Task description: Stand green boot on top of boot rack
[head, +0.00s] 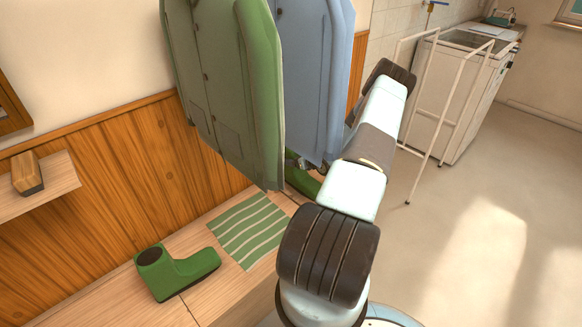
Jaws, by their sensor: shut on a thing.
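A green boot (185,272) with a dark opening stands upright on the wooden bench at lower left, its toe to the right. A second green boot (303,181) shows only in part, between the hanging coats and my arm. The dark end of my gripper (308,164) is at that second boot, below the blue coat, and appears shut on it. The coats and my arm hide most of the gripper and how it holds the boot. I cannot make out a boot rack for certain.
A green coat (225,85) and a blue coat (312,75) hang close over the bench. A striped green mat (248,230) lies on the bench (215,300). A brush (27,174) sits on a wall shelf (58,180).

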